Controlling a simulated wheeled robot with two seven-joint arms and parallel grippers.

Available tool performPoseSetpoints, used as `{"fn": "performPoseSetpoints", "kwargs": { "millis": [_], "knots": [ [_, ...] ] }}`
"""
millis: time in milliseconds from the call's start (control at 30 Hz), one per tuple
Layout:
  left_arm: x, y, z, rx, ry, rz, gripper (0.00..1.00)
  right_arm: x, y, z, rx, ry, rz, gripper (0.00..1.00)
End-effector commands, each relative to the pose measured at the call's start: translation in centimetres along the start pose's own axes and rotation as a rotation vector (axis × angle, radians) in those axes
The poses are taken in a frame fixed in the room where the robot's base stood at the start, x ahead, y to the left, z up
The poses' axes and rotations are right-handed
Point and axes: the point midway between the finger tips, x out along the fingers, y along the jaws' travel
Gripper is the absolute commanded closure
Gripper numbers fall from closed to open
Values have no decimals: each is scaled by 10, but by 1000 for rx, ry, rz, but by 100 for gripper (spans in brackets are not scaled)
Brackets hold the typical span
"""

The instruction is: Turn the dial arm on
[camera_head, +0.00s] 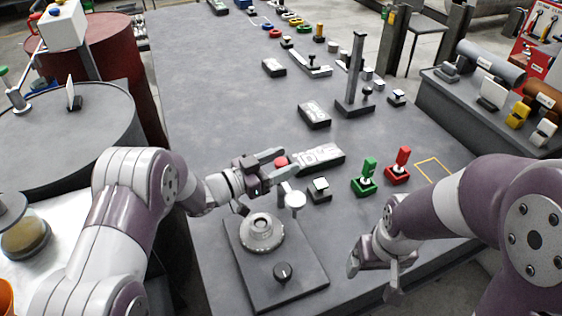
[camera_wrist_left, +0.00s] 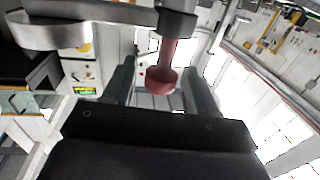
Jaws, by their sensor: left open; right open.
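The dial device is a dark grey plate (camera_head: 255,284) on the table with a round pale grey dial (camera_head: 262,232) and a small black knob (camera_head: 283,271). A white round knob (camera_head: 295,200) stands beside the dial. My left gripper (camera_head: 284,165) is open above and beyond the dial, with a red knob (camera_head: 280,161) between its fingers. In the left wrist view the red knob (camera_wrist_left: 162,80) sits on a red stem between the spread fingers, with gaps on both sides. The stem's link to the dial is hidden. My right gripper (camera_head: 374,276) is open and empty near the table's front right.
A green switch (camera_head: 368,176) and a red switch (camera_head: 399,166) stand right of my left gripper. A small dark box switch (camera_head: 319,190) and a dark labelled block (camera_head: 319,158) are close by. A tall post (camera_head: 355,75) stands further back. The table's left side is clear.

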Motion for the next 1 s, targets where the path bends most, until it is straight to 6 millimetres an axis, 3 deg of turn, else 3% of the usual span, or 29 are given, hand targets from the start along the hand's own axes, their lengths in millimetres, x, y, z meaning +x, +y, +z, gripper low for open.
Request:
{"fn": "performPoseSetpoints", "kwargs": {
  "millis": [267, 433, 467, 767, 1000],
  "knots": [
    [2, 0, 0, 0, -1, -1, 43, 0, 0, 0, 0, 0, 0, 14],
    [2, 0, 0, 0, 0, -1, 95, 0, 0, 0, 0, 0, 0, 14],
    [2, 0, 0, 0, 0, -1, 100, 0, 0, 0, 0, 0, 0, 14],
    [2, -1, 0, 1, 1, 28, 100, 0, 0, 0, 0, 0, 0, 14],
    [1, -1, 0, 2, 0, 157, 100, 0, 0, 0, 0, 0, 0, 14]
  ]
}}
